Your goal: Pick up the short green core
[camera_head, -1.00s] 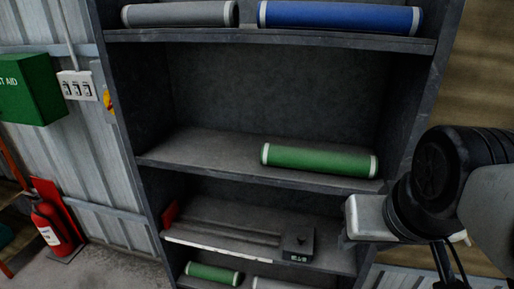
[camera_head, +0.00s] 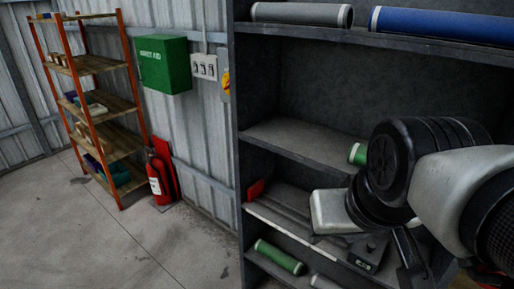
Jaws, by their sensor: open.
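The short green core (camera_head: 280,258) lies on its side on the low shelf of the dark rack, with pale bands at its ends. A longer green core (camera_head: 358,154) lies on the middle shelf; only its left end shows, and my arm hides the rest.
The dark rack (camera_head: 236,130) holds a grey core (camera_head: 302,13) and a blue core (camera_head: 445,26) on top. A pale core (camera_head: 325,282) lies beside the short green one. A fire extinguisher (camera_head: 158,178) and orange shelving (camera_head: 130,95) stand left. The floor (camera_head: 110,240) there is clear.

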